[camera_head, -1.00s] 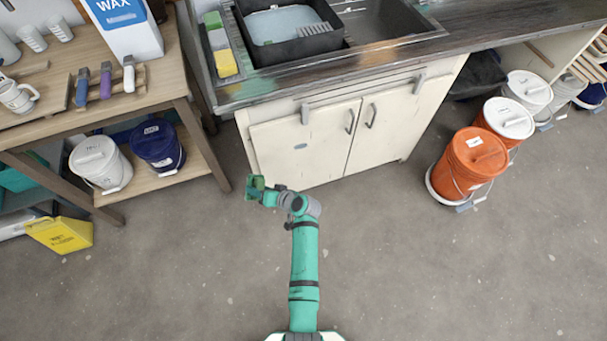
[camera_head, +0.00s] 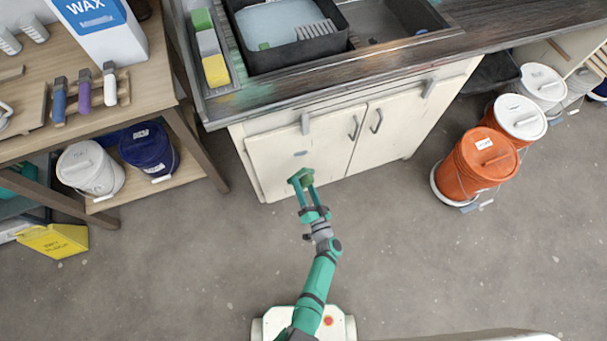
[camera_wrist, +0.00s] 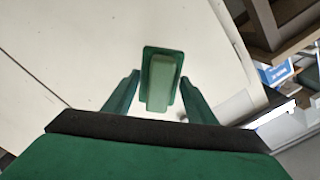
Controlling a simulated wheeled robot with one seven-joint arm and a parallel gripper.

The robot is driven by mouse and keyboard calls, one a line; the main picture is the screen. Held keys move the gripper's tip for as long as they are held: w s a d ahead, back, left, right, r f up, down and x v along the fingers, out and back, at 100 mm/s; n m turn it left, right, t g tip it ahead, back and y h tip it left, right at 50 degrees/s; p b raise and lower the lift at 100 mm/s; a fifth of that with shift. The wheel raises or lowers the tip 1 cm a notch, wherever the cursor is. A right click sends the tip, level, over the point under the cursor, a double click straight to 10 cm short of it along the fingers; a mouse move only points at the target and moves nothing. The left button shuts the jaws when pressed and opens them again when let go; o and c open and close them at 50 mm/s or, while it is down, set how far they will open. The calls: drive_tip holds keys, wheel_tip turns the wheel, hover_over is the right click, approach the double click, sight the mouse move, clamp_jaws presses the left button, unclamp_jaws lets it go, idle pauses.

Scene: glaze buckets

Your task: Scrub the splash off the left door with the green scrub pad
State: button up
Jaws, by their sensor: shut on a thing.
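The left door (camera_head: 272,170) of the white sink cabinet is closed. A small blue-grey splash (camera_head: 300,153) shows on it, just above my gripper in the head view. My gripper (camera_head: 305,183) is shut on the green scrub pad (camera_head: 308,181) in front of this door. In the wrist view the pad (camera_wrist: 162,80), with its lighter green block, sits between the two fingertips, and pale door surface (camera_wrist: 80,35) lies behind it. Whether the pad touches the door I cannot tell. The splash is not visible in the wrist view.
The right door (camera_head: 388,128) is closed beside it. The counter edge (camera_head: 330,92) overhangs above. Orange buckets (camera_head: 470,168) stand on the floor at right. A wooden shelf table (camera_head: 150,100) with a white and a blue bucket stands at left. The floor before the cabinet is clear.

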drive_tip(key=x, duration=0.6)
drive_tip(key=shift+w, duration=0.3)
drive_tip(key=shift+s+d, duration=0.15)
drive_tip(key=shift+a, duration=0.25)
idle(0.4)
drive_tip(key=shift+x, duration=0.9)
drive_tip(key=shift+d, duration=0.15)
drive_tip(key=shift+w+d, duration=0.25)
drive_tip(key=shift+d, duration=0.65)
drive_tip(key=shift+w+d, duration=0.3)
drive_tip(key=shift+d, duration=0.55)
